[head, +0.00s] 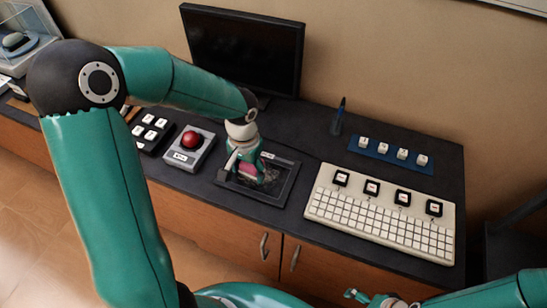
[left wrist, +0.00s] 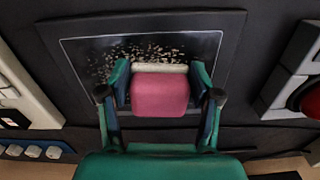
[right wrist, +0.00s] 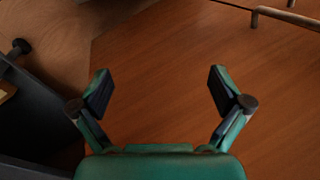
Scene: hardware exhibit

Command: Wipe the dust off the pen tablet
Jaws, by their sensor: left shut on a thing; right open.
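The pen tablet (head: 284,192) is a dark slab with a raised border lying flat on the desk; it also shows in the left wrist view (left wrist: 230,35). Pale dust specks (left wrist: 140,50) are scattered over its upper middle in that view. My left gripper (head: 249,174) is shut on a pink block with a pale strip along its far edge (left wrist: 160,97). The block is over the tablet, beside the specks; I cannot tell whether it touches the surface. My right gripper (right wrist: 160,92) is open and empty, in front of a wooden cabinet face.
A red ball device (head: 190,140) stands left of the tablet, with a key pad (head: 153,132) beyond it. A white keyboard (head: 380,217) is to the right, with a blue key strip (head: 390,153) behind. A monitor (head: 243,50) and a pen stand (head: 338,118) are at the back.

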